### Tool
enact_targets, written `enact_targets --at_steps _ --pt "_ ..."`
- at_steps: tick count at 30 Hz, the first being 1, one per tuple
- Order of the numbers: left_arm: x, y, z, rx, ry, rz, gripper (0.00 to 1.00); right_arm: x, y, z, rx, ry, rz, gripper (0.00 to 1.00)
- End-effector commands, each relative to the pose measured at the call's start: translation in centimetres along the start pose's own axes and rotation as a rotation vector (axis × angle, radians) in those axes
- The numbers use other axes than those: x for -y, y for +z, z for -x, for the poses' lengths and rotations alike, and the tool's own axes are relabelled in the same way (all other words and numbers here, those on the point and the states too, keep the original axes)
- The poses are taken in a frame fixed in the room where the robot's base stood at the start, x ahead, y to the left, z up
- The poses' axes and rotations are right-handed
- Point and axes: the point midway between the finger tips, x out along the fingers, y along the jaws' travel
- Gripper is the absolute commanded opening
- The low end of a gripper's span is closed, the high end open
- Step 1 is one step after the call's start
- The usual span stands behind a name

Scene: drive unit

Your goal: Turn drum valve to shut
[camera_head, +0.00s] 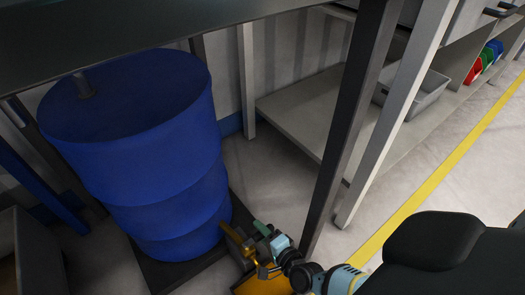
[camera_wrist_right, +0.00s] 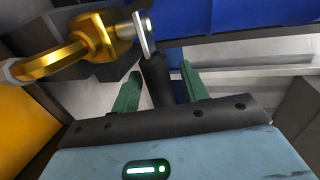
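The blue drum (camera_head: 150,150) stands upright at the left in the head view. A brass valve (camera_head: 234,236) sticks out low from its right side. In the right wrist view the brass valve (camera_wrist_right: 92,45) is at the upper left, with a lever (camera_wrist_right: 157,82) that has a silver upper part and a black grip. My right gripper (camera_head: 262,228) is at the valve. Its green fingers (camera_wrist_right: 158,85) are apart, with the black grip between them. I see no clear contact of either finger with the grip. My left gripper is not in view.
A yellow container (camera_head: 262,286) is on the floor below the valve. A dark post (camera_head: 345,130) stands just right of my right gripper. A low shelf (camera_head: 300,115) with a grey bin (camera_head: 425,97) lies behind. The floor by the yellow line (camera_head: 440,170) is clear.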

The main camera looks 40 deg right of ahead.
Motion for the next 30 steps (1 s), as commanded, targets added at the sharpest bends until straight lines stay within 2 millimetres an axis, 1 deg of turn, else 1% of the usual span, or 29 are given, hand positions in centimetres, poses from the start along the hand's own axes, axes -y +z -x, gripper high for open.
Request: enact_targets --at_steps 5,8,11,18,21,25,30 --pt "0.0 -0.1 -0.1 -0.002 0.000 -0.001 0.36 -0.1 -0.1 0.1 -0.002 0.001 0.000 0.44" --pt "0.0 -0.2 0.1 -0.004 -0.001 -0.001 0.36 -0.1 -0.1 0.6 -0.002 0.003 0.000 0.44" --pt "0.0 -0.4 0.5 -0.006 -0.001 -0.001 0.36 -0.1 -0.1 1.8 -0.001 0.003 0.000 0.44" --pt "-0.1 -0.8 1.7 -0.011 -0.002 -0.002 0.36 0.2 -0.1 5.6 0.000 0.001 0.000 0.44" --pt "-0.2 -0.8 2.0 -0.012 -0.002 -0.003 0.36 0.1 -0.1 6.8 -0.001 0.001 0.000 0.44" --pt "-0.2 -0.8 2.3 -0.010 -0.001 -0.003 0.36 0.1 0.0 7.7 0.000 0.000 0.000 0.44" --pt "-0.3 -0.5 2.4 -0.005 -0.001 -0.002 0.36 0.0 0.0 7.8 0.000 -0.001 0.000 0.44"
